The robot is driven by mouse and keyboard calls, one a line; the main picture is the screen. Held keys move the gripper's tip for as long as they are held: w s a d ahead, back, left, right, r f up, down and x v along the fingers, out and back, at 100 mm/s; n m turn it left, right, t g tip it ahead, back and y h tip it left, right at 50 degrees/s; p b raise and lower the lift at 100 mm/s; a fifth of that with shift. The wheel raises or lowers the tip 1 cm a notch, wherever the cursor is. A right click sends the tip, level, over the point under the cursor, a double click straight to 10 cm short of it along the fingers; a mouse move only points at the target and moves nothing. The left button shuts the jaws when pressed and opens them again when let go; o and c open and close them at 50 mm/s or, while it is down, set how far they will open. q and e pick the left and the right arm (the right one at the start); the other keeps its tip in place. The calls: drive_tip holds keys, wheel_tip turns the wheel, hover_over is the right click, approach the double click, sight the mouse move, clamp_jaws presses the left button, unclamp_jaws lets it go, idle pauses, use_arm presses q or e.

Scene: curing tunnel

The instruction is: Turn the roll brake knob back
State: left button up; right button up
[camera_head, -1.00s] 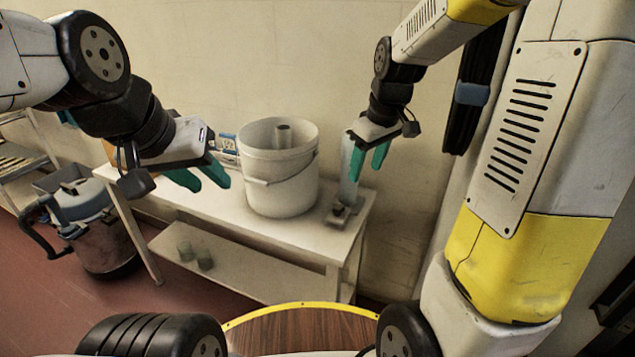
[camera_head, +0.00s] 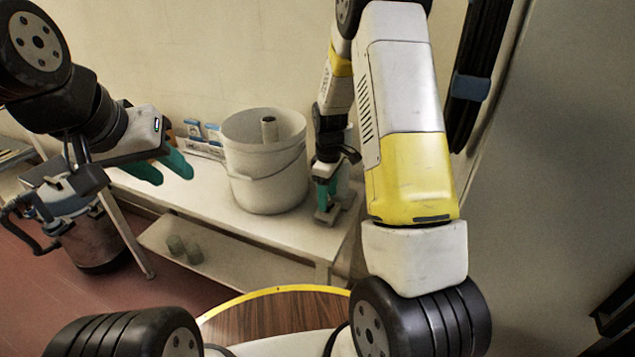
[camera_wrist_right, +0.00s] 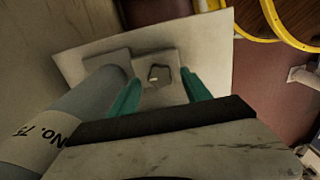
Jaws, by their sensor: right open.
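The roll brake knob (camera_wrist_right: 159,73) is a small grey, dark-edged knob on a pale plate (camera_wrist_right: 160,95) in the right wrist view. My right gripper (camera_wrist_right: 160,92) is open, with one teal finger on each side of the knob's position. I cannot tell whether the fingers touch it. In the head view my right gripper (camera_head: 329,192) points down over the stand's base (camera_head: 327,216) at the table's right end; the knob is hard to make out there. My left gripper (camera_head: 167,174) is open and empty, left of the bucket.
A white bucket (camera_head: 268,180) with a tube inside stands on the white table (camera_head: 215,205), close left of my right gripper. Small blue-and-white boxes (camera_head: 203,132) stand behind. Two cups (camera_head: 185,248) sit on the lower shelf. A pot (camera_head: 90,235) stands at left.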

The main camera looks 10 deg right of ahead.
drive_tip(key=shift+f, duration=0.65)
clamp_jaws()
